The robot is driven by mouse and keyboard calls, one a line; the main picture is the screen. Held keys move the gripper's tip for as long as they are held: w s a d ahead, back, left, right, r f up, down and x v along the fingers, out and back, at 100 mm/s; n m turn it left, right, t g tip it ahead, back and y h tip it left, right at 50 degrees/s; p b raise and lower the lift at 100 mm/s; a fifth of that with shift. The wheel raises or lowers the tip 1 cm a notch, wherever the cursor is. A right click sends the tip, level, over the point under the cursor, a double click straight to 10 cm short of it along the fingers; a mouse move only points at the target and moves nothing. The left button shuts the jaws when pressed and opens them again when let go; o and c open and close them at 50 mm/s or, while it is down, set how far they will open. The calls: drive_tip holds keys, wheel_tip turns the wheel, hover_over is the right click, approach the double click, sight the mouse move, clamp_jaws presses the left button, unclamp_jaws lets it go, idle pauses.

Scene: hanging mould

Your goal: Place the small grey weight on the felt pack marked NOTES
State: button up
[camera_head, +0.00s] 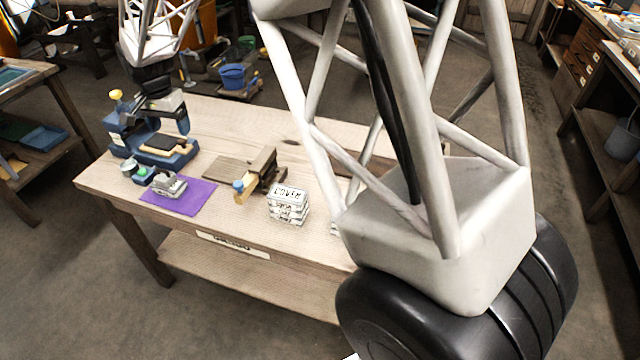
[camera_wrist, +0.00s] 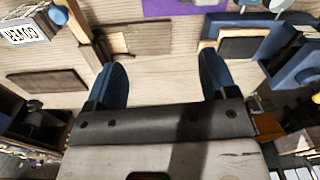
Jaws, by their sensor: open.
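A small grey object, likely the grey weight (camera_head: 168,186), rests on a purple mat (camera_head: 200,198) at the bench's left front. A stack of white packs (camera_head: 288,207) stands to the right; its lettering is too small to read for sure in the head view. In the wrist view a white pack (camera_wrist: 24,32) reads COVER. I cannot make out a NOTES mark. My gripper (camera_head: 166,118) is over the back left of the bench, behind the mat. In the wrist view its blue fingers (camera_wrist: 161,65) are wide apart, with only bare bench between them.
A blue device (camera_head: 122,135) with a dark pad stands at the bench's left. A wooden clamp-like block (camera_head: 258,172) stands near the packs. Small pots (camera_head: 130,168) sit beside the mat. My arm's lattice hides the bench's right side. The back middle is clear.

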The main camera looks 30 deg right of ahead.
drive_tip(key=s+d+r+n, duration=0.1)
drive_tip(key=s+d+r, duration=0.25)
drive_tip(key=s, duration=0.25)
drive_tip(key=s+d+r+n+t, duration=0.1)
drive_tip(key=s+d+r, duration=0.2)
drive_tip(key=s+d, duration=0.25)
drive_tip(key=s+d+r+n, duration=0.1)
drive_tip(key=s+d+r, duration=0.2)
drive_tip(key=s, duration=0.4)
drive_tip(key=s+d+n, duration=0.2)
drive_tip(key=s+d, duration=0.2)
drive_tip(key=s, duration=0.8)
drive_tip(key=s+d+n+t, duration=0.1)
drive_tip(key=s+d, duration=0.3)
drive_tip(key=s, duration=0.9)
drive_tip(key=shift+d+f+n, duration=0.35)
drive_tip(key=shift+f+n, duration=0.1)
drive_tip(key=shift+n, duration=0.15)
